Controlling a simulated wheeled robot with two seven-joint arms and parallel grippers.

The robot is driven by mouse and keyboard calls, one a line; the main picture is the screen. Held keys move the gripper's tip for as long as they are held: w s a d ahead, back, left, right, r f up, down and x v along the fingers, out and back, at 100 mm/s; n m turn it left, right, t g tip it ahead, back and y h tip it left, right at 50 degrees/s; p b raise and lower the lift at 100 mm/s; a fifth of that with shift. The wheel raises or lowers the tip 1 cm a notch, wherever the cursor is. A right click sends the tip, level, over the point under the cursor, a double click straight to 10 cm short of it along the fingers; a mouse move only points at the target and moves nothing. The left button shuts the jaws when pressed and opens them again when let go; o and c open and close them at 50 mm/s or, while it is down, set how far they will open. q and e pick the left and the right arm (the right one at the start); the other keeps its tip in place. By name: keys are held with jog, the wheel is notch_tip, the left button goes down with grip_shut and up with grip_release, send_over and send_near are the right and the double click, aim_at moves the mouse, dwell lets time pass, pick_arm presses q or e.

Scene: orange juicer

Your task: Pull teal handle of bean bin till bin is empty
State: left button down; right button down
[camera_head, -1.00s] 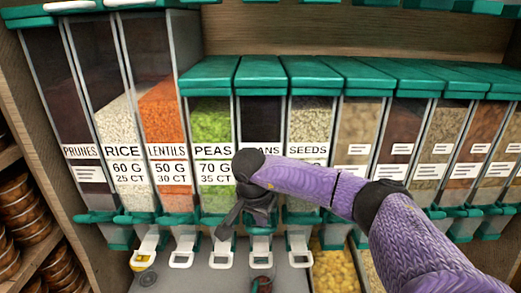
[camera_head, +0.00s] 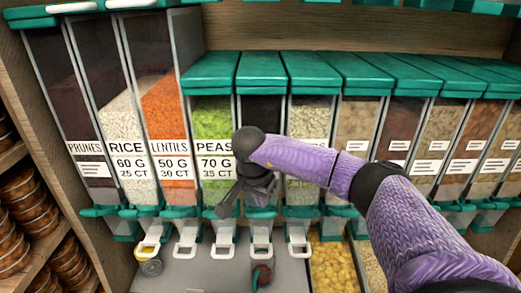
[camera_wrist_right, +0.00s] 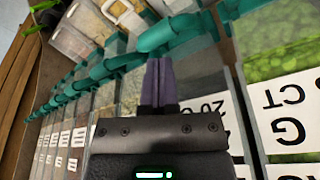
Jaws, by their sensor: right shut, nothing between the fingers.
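The bean bin (camera_head: 261,110) stands between the green peas bin and the seeds bin. Its upper front shows dark, my right arm covers its label, and I cannot tell how full it is. Its teal handle (camera_head: 262,212) is at the bottom front, above a white spout (camera_head: 261,238). My right gripper (camera_head: 226,207) is in front of the bean and peas bins, just left of that handle. In the right wrist view, its closed fingers (camera_wrist_right: 159,82) point toward a teal handle (camera_wrist_right: 166,34); I cannot tell if they touch. My left gripper is out of view.
More bins with teal lids (camera_head: 410,75) run right. Yellow food (camera_head: 333,265) fills a lower bin.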

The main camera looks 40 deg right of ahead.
jog(key=s+a+r+p, duration=0.2)
jog(key=s+r+p, duration=0.1)
jog(key=r+p, duration=0.2)
jog(key=shift+a+p, duration=0.3)
jog(key=shift+p, duration=0.2)
